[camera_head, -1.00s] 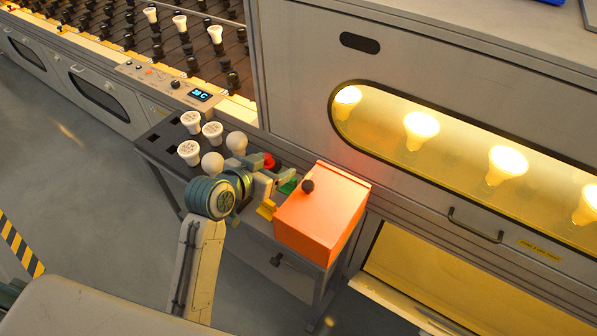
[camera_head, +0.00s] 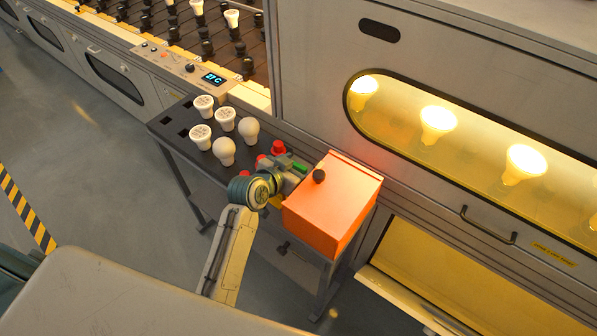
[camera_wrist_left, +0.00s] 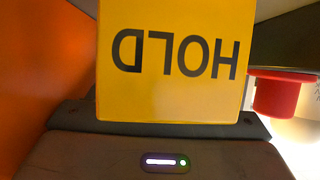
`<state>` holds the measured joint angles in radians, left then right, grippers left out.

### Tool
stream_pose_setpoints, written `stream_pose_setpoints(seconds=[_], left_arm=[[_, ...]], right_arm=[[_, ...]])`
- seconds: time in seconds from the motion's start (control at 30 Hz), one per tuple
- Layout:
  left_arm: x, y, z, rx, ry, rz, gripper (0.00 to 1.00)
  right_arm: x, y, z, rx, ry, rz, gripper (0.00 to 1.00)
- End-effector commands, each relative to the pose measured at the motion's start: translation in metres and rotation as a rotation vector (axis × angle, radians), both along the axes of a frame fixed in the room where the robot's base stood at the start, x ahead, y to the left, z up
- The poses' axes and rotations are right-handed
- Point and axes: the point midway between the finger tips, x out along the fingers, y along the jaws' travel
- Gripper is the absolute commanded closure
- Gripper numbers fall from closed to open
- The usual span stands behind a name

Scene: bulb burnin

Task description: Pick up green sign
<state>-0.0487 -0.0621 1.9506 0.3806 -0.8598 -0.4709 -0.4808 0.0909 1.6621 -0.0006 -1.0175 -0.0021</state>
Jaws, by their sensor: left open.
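A small green sign (camera_head: 299,167) shows in the head view, against the left side of the orange box and partly hidden by my left gripper. My left gripper (camera_head: 290,180) is open, low over the cart top, close beside the green sign. I cannot tell whether it touches the sign. In the left wrist view a yellow sign (camera_wrist_left: 175,60) with upside-down "HOLD" lettering fills the middle, very close. A sliver of yellow (camera_head: 275,201) shows below the gripper in the head view. The green sign does not show in the wrist view. My right gripper is not in view.
The orange box (camera_head: 328,210) with a black knob stands right of the gripper. Several white bulbs (camera_head: 224,150) stand on the dark cart (camera_head: 178,122) to the left. Red pieces (camera_head: 278,147) are near the gripper; one red piece (camera_wrist_left: 278,95) shows at right in the wrist view.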

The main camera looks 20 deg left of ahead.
Motion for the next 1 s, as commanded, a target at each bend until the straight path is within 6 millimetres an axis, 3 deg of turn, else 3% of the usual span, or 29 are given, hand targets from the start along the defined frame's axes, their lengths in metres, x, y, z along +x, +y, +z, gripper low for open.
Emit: stream_pose_setpoints(seconds=[0.13,0.4,0.43,0.67,1.0], left_arm=[[0.016,-0.006,-0.008,-0.001,0.000,0.000,0.29],[0.019,-0.007,-0.010,0.000,0.000,0.000,0.29],[0.019,-0.007,-0.010,0.000,0.000,0.000,0.31],[0.018,-0.007,-0.010,0.000,0.000,0.000,0.76],[0.019,-0.007,-0.003,-0.001,-0.001,-0.001,0.77]], right_arm=[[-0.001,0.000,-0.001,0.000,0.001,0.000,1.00],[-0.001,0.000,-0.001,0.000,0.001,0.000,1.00],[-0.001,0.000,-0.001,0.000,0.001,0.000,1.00],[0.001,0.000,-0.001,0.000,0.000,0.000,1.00],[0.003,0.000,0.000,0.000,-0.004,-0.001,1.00]])
